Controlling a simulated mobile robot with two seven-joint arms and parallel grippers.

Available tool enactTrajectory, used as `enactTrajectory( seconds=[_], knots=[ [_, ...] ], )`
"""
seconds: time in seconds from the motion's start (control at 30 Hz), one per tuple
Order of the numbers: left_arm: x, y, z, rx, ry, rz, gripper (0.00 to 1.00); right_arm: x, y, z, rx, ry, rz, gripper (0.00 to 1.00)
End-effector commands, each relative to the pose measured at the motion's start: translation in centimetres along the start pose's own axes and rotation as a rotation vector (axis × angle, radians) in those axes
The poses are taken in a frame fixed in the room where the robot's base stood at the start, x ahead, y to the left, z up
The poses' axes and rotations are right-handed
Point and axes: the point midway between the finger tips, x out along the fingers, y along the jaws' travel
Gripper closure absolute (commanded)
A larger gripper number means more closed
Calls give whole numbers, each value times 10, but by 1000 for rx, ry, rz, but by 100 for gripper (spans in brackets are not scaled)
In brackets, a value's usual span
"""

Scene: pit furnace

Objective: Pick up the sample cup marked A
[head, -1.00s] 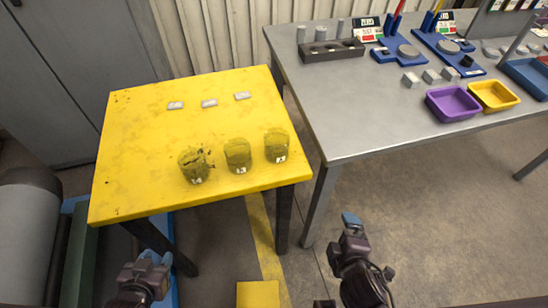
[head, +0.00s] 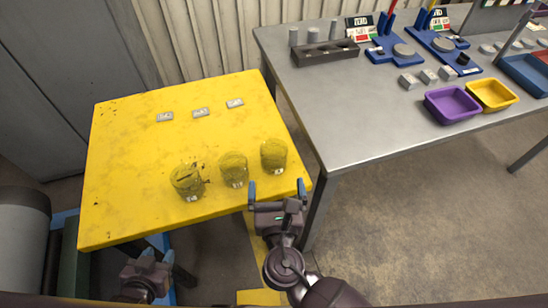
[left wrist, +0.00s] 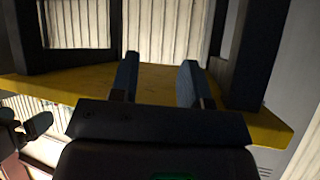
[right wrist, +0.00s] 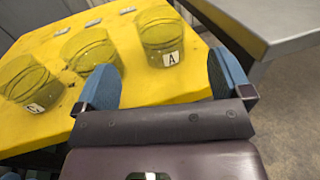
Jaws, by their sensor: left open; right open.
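The sample cup marked A (right wrist: 158,30) is a clear yellowish cup with a white A label, and it stands upright on the yellow table near its front right corner. In the head view it is the rightmost cup (head: 273,153) of three. My right gripper (head: 277,188) is open and empty at the table's front edge, just in front of cup A. In the right wrist view its fingers (right wrist: 162,72) point toward cup A, which lies beyond their tips. My left gripper (head: 152,260) is open and empty, low in front of the table; the left wrist view shows its spread fingers (left wrist: 159,72).
The middle cup (head: 233,166) and left cup (head: 187,180) stand beside cup A on the yellow table (head: 130,140). Several small grey plates (head: 201,112) lie behind them. A grey bench (head: 365,125) with purple (head: 452,105) and yellow (head: 493,96) trays stands at right.

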Motion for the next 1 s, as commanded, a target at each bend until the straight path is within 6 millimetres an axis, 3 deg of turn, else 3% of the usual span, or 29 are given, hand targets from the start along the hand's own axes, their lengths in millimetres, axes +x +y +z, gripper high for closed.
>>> enactTrajectory(
  seconds=[0.13,0.4,0.7,1.0],
  knots=[
    [4,1,3,1,-4,2,57,21,0,-2,3,1,-1,3],
    [7,2,-7,3,16,6,57,39,0,-2,4,2,0,3],
    [12,3,7,8,-7,9,57,78,0,-3,5,5,-1,3],
    [11,2,5,13,-3,9,57,86,0,0,5,2,-1,3]
  ],
)
